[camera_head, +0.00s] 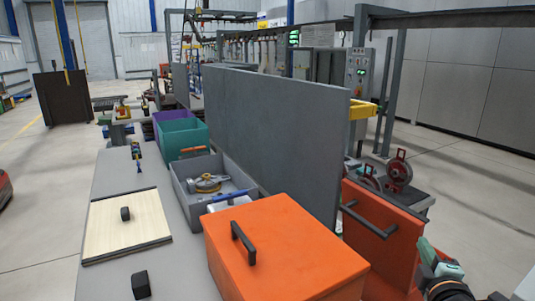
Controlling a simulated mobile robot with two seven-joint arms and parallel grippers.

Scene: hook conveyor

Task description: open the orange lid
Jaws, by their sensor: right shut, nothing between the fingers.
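An orange lid (300,240) with a black bar handle (243,243) lies flat and closed on an orange box at the bottom centre. To its right stands a second orange panel (400,250) with a long dark handle (370,219). My right gripper (428,252) is at the bottom right, beside the right edge of that panel. Its teal fingers are shut and empty; I cannot tell whether they touch the panel. It is well apart from the black handle on the flat lid. My left gripper is not in view.
A grey divider (285,130) stands upright behind the orange box. A grey bin (180,185) with metal parts, a green bin (182,140) and a pale wooden board (125,225) with a black knob are on the grey table (110,175). Wheeled equipment (398,170) stands at the right.

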